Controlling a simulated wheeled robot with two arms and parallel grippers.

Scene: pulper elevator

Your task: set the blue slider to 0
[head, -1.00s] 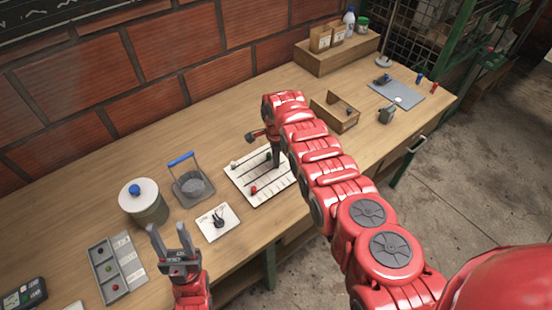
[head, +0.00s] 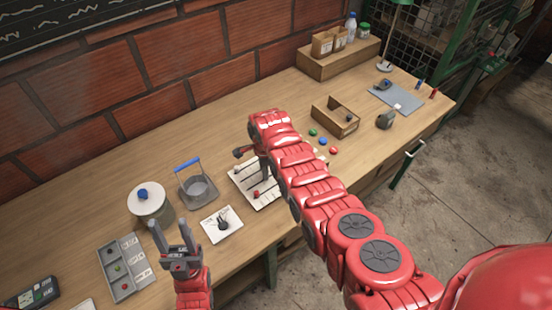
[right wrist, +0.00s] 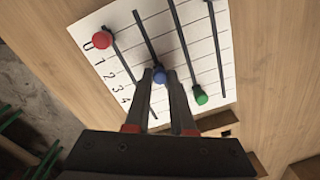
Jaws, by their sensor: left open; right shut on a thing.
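The white slider board (head: 240,172) lies on the bench, partly hidden by my right arm in the head view. In the right wrist view, the board (right wrist: 148,31) shows dark slots and a scale from 0 to 4. The blue slider knob (right wrist: 158,76) sits partway along its slot, away from the 0 end. My right gripper (right wrist: 160,74) is shut on it, a fingertip on each side. The red knob (right wrist: 102,40) is at the 0 end of its slot; the green knob (right wrist: 201,97) is far down its own. My left gripper (head: 168,225) is open and empty above the bench's front edge.
A white card with a dark knob (head: 222,224), a lidded pot (head: 150,204) and a blue-handled basket (head: 198,190) stand left of the board. A grey tray (head: 118,286) lies further left. A wooden box (head: 335,117) and coloured buttons (head: 322,141) are to the right.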

